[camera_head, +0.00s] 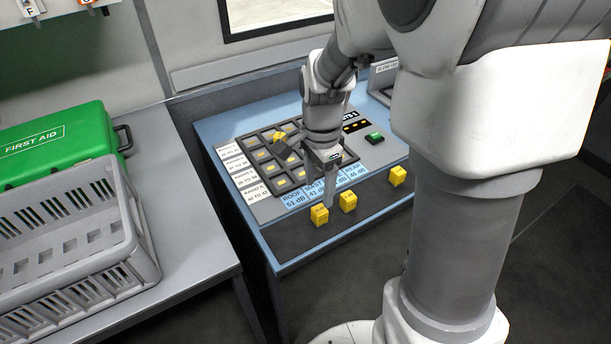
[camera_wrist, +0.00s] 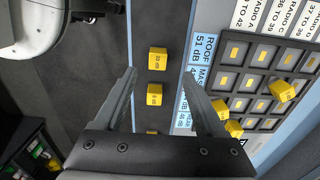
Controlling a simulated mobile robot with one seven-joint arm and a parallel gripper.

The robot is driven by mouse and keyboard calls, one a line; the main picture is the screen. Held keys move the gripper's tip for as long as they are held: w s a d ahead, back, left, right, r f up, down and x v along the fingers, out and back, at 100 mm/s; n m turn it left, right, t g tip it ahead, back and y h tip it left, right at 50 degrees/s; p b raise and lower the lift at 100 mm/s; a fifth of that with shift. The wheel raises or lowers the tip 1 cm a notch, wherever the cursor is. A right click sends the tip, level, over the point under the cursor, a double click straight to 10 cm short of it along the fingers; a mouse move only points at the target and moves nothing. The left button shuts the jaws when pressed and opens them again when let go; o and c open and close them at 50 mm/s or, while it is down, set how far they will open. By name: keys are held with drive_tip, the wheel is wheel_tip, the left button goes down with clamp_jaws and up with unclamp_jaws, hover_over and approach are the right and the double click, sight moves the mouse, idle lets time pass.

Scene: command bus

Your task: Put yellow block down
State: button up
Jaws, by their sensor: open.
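Several small yellow blocks are in view. In the head view one (camera_head: 319,215), a second (camera_head: 347,200) and a third (camera_head: 397,175) stand in a row on the console's dark front strip. They also show in the wrist view (camera_wrist: 157,58), (camera_wrist: 154,94), the third partly hidden (camera_wrist: 151,132). Another block (camera_head: 280,137) sits tilted on the dark grid of slots (camera_head: 262,182). The wrist view shows two more blocks (camera_wrist: 220,108), (camera_wrist: 233,128) at the grid's near edge. My gripper (camera_head: 328,203) is open and empty above the front strip, its fingers either side of the row (camera_wrist: 160,75).
The blue console (camera_head: 215,130) carries white and blue label cards and a green button (camera_head: 374,137). To the left, a grey crate (camera_head: 140,235) and green first aid box (camera_head: 60,140) stand on a counter. The front strip between the second and third blocks is bare.

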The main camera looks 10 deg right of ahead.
sight(318, 210)
drive_tip(key=f, duration=0.2)
drive_tip(key=f+b, duration=0.1)
drive_tip(key=f, duration=0.2)
drive_tip(key=f+b, duration=0.1)
drive_tip(key=f, duration=0.2)
drive_tip(key=shift+s+f, duration=0.15)
drive_tip(key=shift+s, duration=0.1)
clamp_jaws()
